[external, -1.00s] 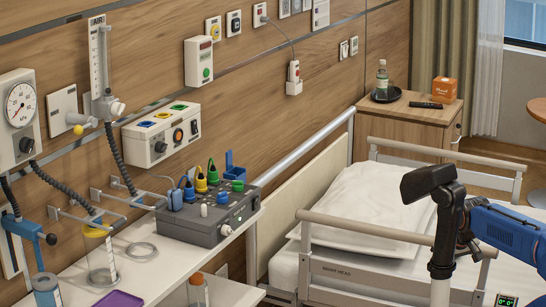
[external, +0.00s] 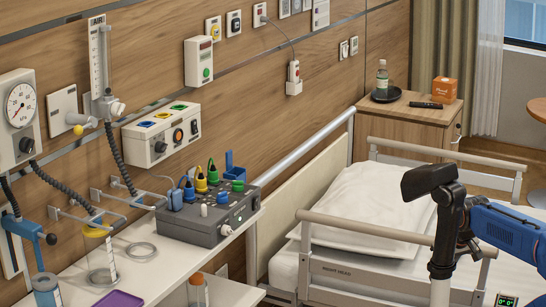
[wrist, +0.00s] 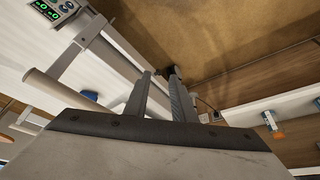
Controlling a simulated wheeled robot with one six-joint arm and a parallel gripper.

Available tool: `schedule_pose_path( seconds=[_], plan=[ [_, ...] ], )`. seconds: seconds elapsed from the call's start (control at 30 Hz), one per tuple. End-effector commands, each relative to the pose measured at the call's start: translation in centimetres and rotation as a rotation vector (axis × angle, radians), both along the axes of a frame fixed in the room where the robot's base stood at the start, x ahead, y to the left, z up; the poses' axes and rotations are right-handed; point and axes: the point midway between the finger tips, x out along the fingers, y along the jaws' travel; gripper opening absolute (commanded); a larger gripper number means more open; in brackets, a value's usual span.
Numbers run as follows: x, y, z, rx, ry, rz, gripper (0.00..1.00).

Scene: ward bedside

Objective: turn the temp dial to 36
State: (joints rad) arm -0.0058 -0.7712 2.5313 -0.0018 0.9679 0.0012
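No label reading temp can be read, so I cannot tell for sure which control is the temp dial. A grey control box (external: 207,222) stands on the white counter, with a pale round knob (external: 226,230) on its front face. A white wall box (external: 162,137) above it carries a dark round control (external: 178,136). Their scale numbers are too small to read. My gripper (wrist: 161,72) shows in the wrist view with two parallel fingers apart and nothing visible between them. It is away from both boxes; the external view does not show its fingers.
The bed rail (external: 385,232) and pillow (external: 365,205) lie between my arm and the counter (external: 165,272). A clear jar (external: 101,262), a purple tray (external: 118,300) and an orange-capped bottle (external: 198,290) stand at the counter side. A pressure gauge (external: 20,106) hangs at left.

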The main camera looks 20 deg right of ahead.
Motion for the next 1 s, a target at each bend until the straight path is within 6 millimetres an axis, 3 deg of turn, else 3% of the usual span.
schedule_pose_path(
  seconds=[0.03, 0.07, 0.17, 0.47, 0.77, 1.0],
  plan=[
    [0.4, 0.2, 0.5, 0.0, 0.0, 0.007, 0.36],
    [0.8, 0.3, 1.0, 0.0, 0.0, 0.011, 0.43],
    [2.7, 1.1, 3.4, 0.0, 0.002, 0.036, 0.44],
    [11.1, 6.3, 13.4, -0.001, 0.008, 0.142, 0.44],
    [18.6, 14.2, 21.8, -0.002, 0.013, 0.246, 0.44],
    [23.5, 22.4, 27.2, -0.005, 0.016, 0.323, 0.44]
  ],
)
